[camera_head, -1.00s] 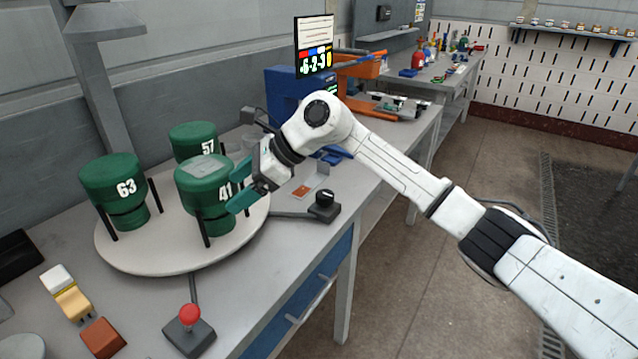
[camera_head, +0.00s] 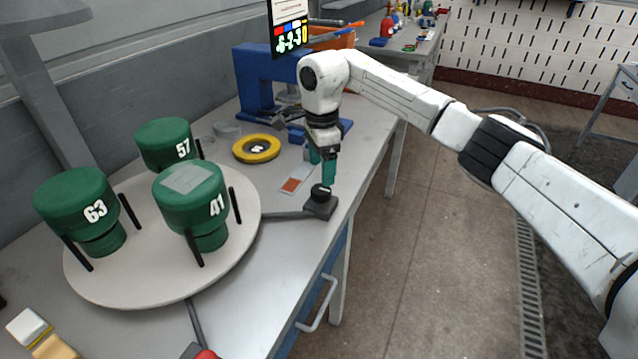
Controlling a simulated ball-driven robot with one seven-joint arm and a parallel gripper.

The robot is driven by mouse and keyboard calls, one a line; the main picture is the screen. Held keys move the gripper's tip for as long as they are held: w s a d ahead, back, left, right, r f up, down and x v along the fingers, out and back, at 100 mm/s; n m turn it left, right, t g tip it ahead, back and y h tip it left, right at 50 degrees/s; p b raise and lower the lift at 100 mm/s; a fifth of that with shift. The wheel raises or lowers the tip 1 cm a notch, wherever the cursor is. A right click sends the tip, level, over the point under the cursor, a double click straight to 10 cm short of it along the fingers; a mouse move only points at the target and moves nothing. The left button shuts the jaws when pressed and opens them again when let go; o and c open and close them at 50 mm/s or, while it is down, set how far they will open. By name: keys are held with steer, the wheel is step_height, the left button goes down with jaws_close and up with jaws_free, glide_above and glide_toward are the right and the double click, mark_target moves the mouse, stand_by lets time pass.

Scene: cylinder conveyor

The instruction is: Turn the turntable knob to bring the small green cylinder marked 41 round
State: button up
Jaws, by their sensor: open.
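The white round turntable (camera_head: 150,283) stands on the grey bench at left. It bears green cylinders marked 41 (camera_head: 192,208), 63 (camera_head: 76,203) and 57 (camera_head: 164,142), each between black posts. Cylinder 41 is at the turntable's right side and has a pale square patch on top. The black turntable knob (camera_head: 320,193) sits on a dark base near the bench's right edge, joined by a dark strip to the turntable. My gripper (camera_head: 324,178) points down just above the knob, with teal fingers open. Whether the fingertips touch the knob is hard to tell.
A small card with an orange patch (camera_head: 291,185) lies left of the knob. A red button (camera_head: 206,354) is at the bottom edge. Floor is clear at right.

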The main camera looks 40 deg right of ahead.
mark_target(321, 189)
step_height(321, 189, down, 7)
steer(key=shift+r, duration=0.15)
steer(key=shift+c, duration=0.4)
steer(key=c, duration=1)
steer(key=shift+o, duration=0.2)
